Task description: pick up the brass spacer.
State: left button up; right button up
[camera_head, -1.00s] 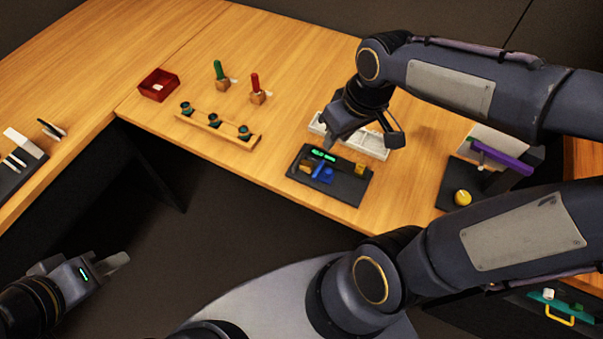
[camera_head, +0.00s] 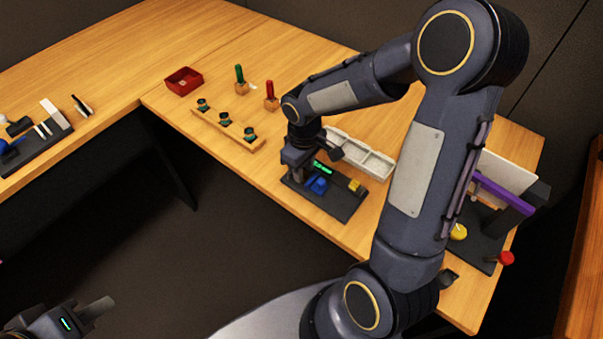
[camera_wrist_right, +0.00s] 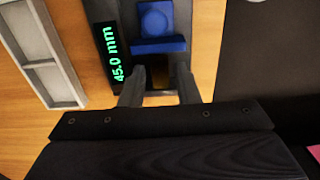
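The brass spacer (camera_wrist_right: 160,74) shows as a dark, shaded brass block between my right fingertips in the right wrist view, beside the blue jaw (camera_wrist_right: 158,46) of a small gauge. My right gripper (camera_wrist_right: 162,88) has its fingers apart, one on each side of the spacer; firm contact does not show. In the head view my right gripper (camera_head: 297,172) is low over the left end of the gauge's black base (camera_head: 335,207) and hides the spacer. The green readout (camera_wrist_right: 118,55) says 45.0 mm. My left gripper (camera_head: 92,310) is at the bottom left, away from the table; its finger gap is unclear.
A white compartment tray (camera_head: 372,160) lies just behind the gauge. A yellow block (camera_head: 354,186) sits on the base's right end. A wooden rack (camera_head: 225,131), a red box (camera_head: 184,80) and green and red handles stand further left. A purple-barred device (camera_head: 500,190) is at right.

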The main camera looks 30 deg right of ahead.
jog(key=shift+f, duration=0.7)
grip_shut()
jog(key=shift+r, duration=0.15)
jog(key=shift+r, duration=0.65)
jog(key=s+a+r, duration=0.6)
jog(key=a+r, duration=0.5)
jog(key=a, duration=0.1)
jog(key=shift+s+a+r+b, duration=0.15)
jog(key=shift+s+r+b, duration=0.1)
jog(key=shift+b, duration=0.2)
